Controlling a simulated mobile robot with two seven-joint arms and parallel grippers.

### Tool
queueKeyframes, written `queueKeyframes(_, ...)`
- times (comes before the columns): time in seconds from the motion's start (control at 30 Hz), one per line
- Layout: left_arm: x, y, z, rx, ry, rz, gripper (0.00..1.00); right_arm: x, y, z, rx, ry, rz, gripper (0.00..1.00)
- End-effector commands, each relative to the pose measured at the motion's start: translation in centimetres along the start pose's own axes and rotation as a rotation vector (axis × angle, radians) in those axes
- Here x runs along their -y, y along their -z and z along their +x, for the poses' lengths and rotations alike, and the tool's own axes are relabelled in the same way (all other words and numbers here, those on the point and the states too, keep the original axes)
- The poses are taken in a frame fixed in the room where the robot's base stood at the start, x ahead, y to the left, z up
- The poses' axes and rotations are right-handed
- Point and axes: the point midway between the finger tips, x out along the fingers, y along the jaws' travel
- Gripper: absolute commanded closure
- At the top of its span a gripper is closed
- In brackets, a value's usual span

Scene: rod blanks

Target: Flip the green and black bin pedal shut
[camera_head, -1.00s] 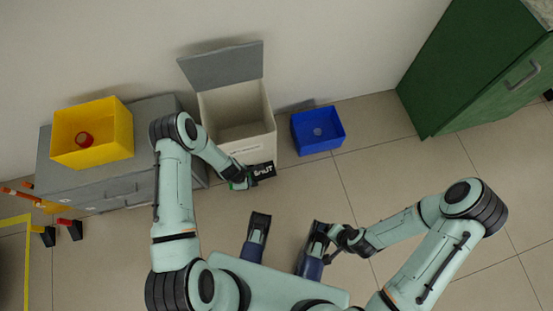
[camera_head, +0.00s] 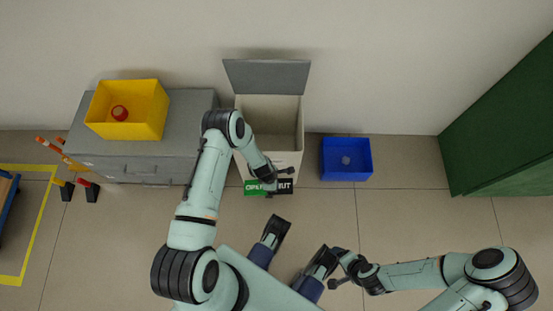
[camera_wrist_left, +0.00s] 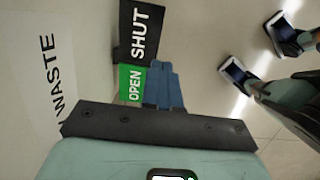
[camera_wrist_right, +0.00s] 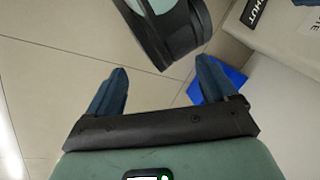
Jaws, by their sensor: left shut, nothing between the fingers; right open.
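The waste bin (camera_head: 290,160) is pale with its grey lid (camera_head: 266,77) raised against the wall. At its front foot is the pedal, with a green OPEN half (camera_head: 254,188) and a black SHUT half (camera_head: 285,186). My right gripper (camera_wrist_right: 161,68) is open and empty, away from the pedal; the black half (camera_wrist_right: 254,12) shows there.
A blue bin (camera_head: 346,172) stands right of the waste bin. A grey cabinet (camera_head: 190,105) with a yellow box (camera_head: 126,130) holding a red object (camera_head: 119,113) is at left. A green cabinet (camera_head: 505,135) is at right. Floor between blue bin and green cabinet is clear.

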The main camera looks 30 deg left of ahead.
Motion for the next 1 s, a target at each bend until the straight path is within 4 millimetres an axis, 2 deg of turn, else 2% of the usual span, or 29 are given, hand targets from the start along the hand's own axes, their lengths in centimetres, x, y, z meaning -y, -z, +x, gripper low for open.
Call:
queueKeyframes(0.03, 0.1, 0.1, 1.4, -0.001, 0.003, 0.001, 1.0, -0.2, 0.6, 0.7, -0.015, -0.001, 0.002, 0.15)
queueKeyframes(0.3, 0.1, 0.1, 7.4, -0.001, 0.002, 0.002, 1.0, -1.1, 4.1, 2.9, -0.114, -0.008, 0.009, 0.15)
queueKeyframes(0.5, 0.1, 0.1, 10.4, -0.001, 0.002, 0.002, 1.0, -1.6, 6.2, 4.0, -0.173, -0.012, 0.013, 0.15)
queueKeyframes(0.7, 0.0, 0.0, 11.6, 0.0, 0.001, 0.001, 1.0, -2.3, 5.6, 4.6, -0.15, -0.023, 0.021, 0.15)
queueKeyframes(1.0, 0.0, 0.0, 11.7, 0.0, 0.0, 0.002, 1.0, -2.4, 5.5, 4.6, -0.148, -0.025, 0.023, 0.15)
